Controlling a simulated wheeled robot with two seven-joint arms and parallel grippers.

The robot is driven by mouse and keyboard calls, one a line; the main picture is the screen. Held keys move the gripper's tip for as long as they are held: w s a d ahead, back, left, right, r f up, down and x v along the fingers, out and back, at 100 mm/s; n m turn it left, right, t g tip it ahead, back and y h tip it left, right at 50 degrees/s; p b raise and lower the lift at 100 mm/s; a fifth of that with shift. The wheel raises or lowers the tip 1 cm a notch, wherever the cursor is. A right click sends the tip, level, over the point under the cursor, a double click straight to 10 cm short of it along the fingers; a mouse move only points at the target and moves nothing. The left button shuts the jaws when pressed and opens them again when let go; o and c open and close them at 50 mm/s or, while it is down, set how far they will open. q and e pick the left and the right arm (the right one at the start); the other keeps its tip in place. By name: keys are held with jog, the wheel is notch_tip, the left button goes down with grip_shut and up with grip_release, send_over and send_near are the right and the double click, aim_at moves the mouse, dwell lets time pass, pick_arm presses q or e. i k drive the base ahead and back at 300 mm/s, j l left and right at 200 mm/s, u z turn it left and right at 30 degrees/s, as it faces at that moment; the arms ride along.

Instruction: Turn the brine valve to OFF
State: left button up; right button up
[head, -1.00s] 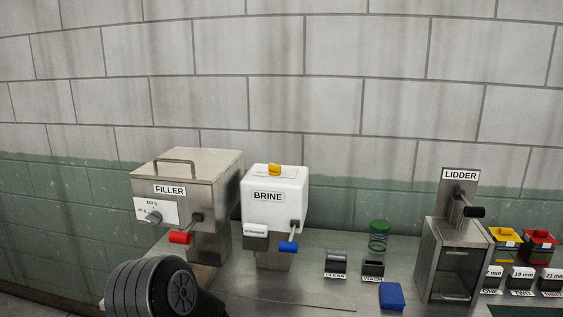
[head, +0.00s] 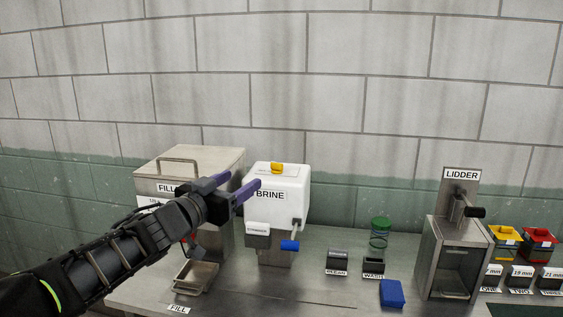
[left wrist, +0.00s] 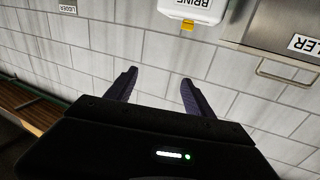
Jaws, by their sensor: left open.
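The brine unit (head: 289,210) is a white box labelled BRINE on a metal stand in the middle of the bench. A yellow knob (head: 277,168) sits on its top, and a lever with a blue handle (head: 289,245) hangs at its lower right front. My left gripper (head: 238,185) is open and empty, in front of the filler and the left side of the brine box. In the left wrist view the brine box appears upside down at the top with the yellow knob (left wrist: 187,25), beyond the open fingers (left wrist: 157,88). My right gripper is not in view.
The metal filler (head: 195,165) stands left of the brine box, partly hidden by my left arm. A metal tray (head: 195,277) lies before it. The lidder (head: 455,250), a blue block (head: 392,293), green-topped stack (head: 380,232) and coloured bins (head: 505,238) stand to the right.

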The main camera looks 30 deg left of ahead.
aim_at(276, 168)
jog(key=i+j, duration=0.25)
jog(key=i, duration=0.2)
jog(key=i+j, duration=0.25)
jog(key=i, duration=0.25)
